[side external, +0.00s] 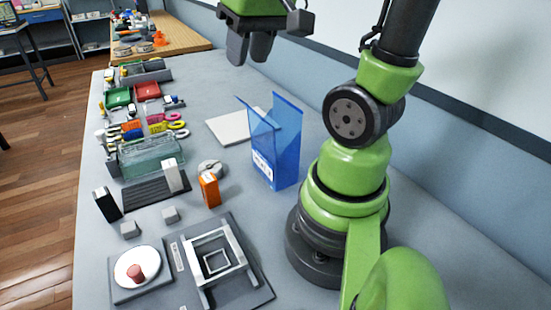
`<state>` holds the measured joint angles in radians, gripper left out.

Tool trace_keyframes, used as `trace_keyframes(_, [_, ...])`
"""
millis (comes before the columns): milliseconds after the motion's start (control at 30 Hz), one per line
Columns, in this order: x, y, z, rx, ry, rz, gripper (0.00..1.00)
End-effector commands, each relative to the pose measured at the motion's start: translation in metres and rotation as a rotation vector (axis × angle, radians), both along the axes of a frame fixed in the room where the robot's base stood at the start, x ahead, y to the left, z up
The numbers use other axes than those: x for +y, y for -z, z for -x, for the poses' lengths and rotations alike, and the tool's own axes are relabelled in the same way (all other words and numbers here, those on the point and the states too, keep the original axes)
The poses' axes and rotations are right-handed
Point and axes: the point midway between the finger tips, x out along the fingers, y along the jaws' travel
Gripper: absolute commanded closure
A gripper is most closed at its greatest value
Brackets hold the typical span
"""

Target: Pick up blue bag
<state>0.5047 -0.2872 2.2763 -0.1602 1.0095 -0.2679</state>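The blue bag (276,145) stands upright on the grey table, open at the top, translucent, with a white label low on its front. My gripper (249,58) hangs at the top of the side external view, above the table and up and left of the bag, apart from it. Its dark fingers point down. They overlap in this view, so I cannot tell how far they are spread. I see nothing held between them.
A white flat plate (232,126) lies behind the bag. An orange box (209,189) stands left of it, near a glass tray (152,155). A grey fixture with a white frame (215,262) is in front. Coloured trays and tools crowd the left edge.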

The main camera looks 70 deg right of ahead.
Motion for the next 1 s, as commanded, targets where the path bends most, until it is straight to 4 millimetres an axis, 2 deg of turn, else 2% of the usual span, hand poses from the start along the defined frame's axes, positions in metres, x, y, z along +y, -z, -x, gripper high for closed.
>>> trace_keyframes(33, [-0.025,0.010,0.003,0.071,0.055,-0.011,0.67])
trace_keyframes(100, [-0.053,0.021,0.010,0.147,0.099,-0.026,0.67])
trace_keyframes(200, [-0.083,0.034,0.024,0.225,0.144,-0.057,0.67])
trace_keyframes(300, [-0.100,0.044,0.035,0.271,0.167,-0.081,0.67])
trace_keyframes(400, [-0.106,0.051,0.040,0.290,0.175,-0.095,0.67])
trace_keyframes(567, [-0.106,0.073,0.040,0.294,0.174,-0.098,0.67])
trace_keyframes(700, [-0.106,0.090,0.039,0.292,0.174,-0.097,0.67])
trace_keyframes(867, [-0.106,0.101,0.037,0.291,0.174,-0.096,0.67])
trace_keyframes(1000, [-0.105,0.121,0.032,0.294,0.172,-0.098,0.67])
